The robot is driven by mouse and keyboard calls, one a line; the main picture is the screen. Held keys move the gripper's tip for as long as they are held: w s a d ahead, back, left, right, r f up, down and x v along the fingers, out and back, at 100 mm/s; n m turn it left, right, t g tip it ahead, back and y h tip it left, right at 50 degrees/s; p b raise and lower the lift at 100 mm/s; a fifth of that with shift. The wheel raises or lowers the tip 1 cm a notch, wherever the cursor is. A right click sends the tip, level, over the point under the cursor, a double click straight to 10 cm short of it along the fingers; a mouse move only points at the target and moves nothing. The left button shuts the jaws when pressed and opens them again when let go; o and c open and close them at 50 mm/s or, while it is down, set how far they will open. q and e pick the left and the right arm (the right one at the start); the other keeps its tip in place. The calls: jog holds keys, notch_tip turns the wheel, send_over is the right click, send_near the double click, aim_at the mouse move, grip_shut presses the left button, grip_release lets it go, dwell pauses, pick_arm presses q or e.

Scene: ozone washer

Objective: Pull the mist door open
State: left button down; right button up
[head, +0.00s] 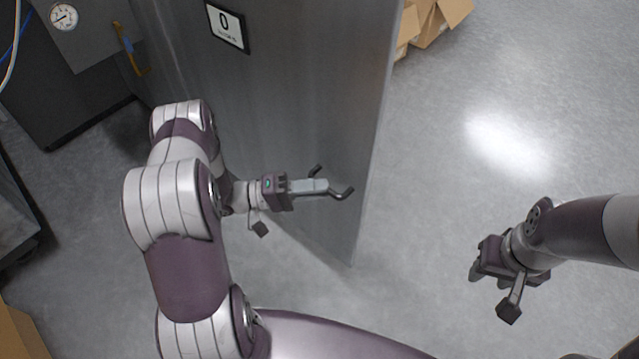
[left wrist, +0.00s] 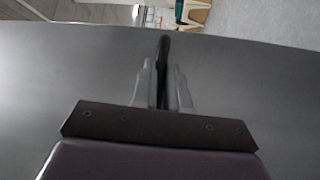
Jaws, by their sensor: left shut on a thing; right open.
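The mist door (head: 290,110) is a tall grey metal panel in the middle of the head view, with a "0" sign near its top. It also fills much of the left wrist view (left wrist: 60,65). A dark bent handle (head: 345,193) sticks out near the door's right edge; in the left wrist view the handle (left wrist: 165,50) is a dark bar between the fingers. My left gripper (head: 322,187) is shut on the handle, and the fingers hide part of it. My right gripper (head: 478,275) is open and empty, away from the door over the floor at the right.
Cardboard boxes (head: 432,22) stand on the floor beyond the door's right edge. Another box (head: 18,335) is at the lower left. The floor (head: 440,140) right of the door is clear.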

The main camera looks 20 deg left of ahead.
pick_arm(q)
jog(key=shift+w+a+r, duration=0.1)
jog(key=c, duration=1.1)
grip_release()
jog(key=p+v, duration=0.2)
jog(key=v, duration=1)
jog(key=shift+a, duration=0.3)
